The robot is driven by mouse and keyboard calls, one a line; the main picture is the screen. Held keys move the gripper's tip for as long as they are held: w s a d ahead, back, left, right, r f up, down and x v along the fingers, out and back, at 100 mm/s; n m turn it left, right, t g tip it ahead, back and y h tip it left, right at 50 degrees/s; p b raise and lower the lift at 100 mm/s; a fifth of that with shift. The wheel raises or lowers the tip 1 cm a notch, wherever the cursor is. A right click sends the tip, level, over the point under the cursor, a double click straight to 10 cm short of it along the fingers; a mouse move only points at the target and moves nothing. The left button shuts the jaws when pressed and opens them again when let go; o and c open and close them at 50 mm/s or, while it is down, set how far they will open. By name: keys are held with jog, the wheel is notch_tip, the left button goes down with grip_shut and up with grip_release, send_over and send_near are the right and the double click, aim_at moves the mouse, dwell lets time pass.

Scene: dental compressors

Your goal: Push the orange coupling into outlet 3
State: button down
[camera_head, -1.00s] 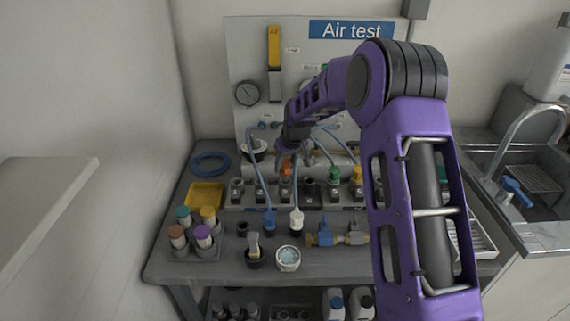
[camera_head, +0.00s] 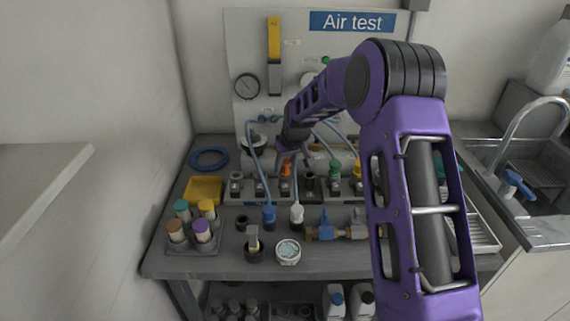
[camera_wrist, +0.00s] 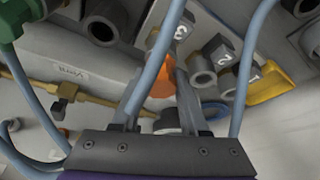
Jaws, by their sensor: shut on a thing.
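The orange coupling (camera_head: 286,168) stands at outlet 3 (camera_head: 285,187), third from the left in the row of dark outlet blocks. My gripper (camera_head: 294,158) is at the coupling from above and behind. In the wrist view, my gripper's fingers (camera_wrist: 154,95) are shut on the orange coupling (camera_wrist: 161,80), close below the block marked 3 (camera_wrist: 180,32). A blue hose crosses in front and hides part of the coupling. I cannot tell how deep the coupling sits in the outlet.
Blocks 2 (camera_wrist: 222,55) and 1 have open sockets beside outlet 3. A green coupling (camera_head: 335,168) and a yellow one (camera_head: 356,169) stand to the right. Blue hoses hang around my gripper. A yellow tray (camera_head: 204,190) and a vial rack (camera_head: 193,240) are at left.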

jog(key=shift+c, duration=1.8)
grip_release()
jog(key=shift+f, duration=0.15)
jog(key=v, duration=1.7)
jog(key=shift+r+p, duration=0.25)
jog(key=shift+p, duration=0.2)
